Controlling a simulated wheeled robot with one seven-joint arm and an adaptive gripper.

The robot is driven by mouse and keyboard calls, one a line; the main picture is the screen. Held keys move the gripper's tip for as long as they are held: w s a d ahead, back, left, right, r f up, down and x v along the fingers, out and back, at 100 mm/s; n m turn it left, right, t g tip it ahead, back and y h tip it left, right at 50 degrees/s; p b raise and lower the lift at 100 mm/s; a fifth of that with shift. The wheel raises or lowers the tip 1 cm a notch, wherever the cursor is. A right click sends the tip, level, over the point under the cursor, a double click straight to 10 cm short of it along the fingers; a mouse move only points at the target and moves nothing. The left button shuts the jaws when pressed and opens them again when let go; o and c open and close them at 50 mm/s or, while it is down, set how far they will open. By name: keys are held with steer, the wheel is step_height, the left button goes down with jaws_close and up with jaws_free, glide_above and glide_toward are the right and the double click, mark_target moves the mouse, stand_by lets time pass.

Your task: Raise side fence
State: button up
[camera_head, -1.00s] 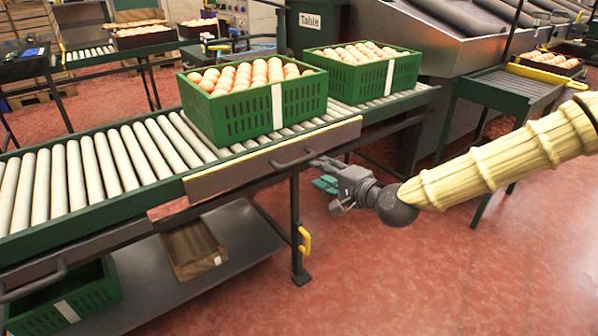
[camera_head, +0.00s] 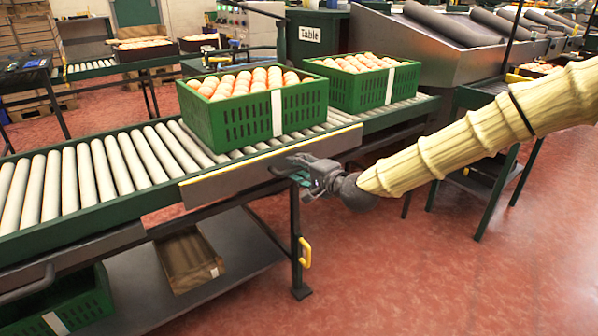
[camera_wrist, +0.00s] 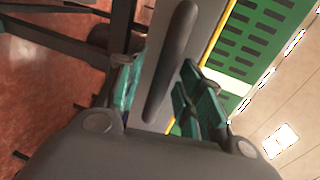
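The side fence (camera_head: 228,180) is a long grey panel with a yellow top edge along the near side of the roller conveyor. Its dark bar handle (camera_wrist: 172,62) runs lengthwise in the wrist view. My gripper (camera_head: 290,169) is at the right half of the fence, in front of the handle, and hides most of it in the head view. In the wrist view the teal fingers of my gripper (camera_wrist: 160,95) are spread, one on each side of the handle's lower part, with gaps visible. I cannot tell whether either finger touches it.
A lower shelf (camera_head: 235,235) holds a brown box (camera_head: 190,262). Red floor lies open at the right.

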mark_target(300, 143)
jaws_close()
steer(key=shift+r, duration=0.1)
step_height(300, 143, up, 7)
steer(key=p, duration=0.6)
steer(key=shift+w+r, duration=0.1)
steer(key=shift+r, duration=0.1)
jaws_free()
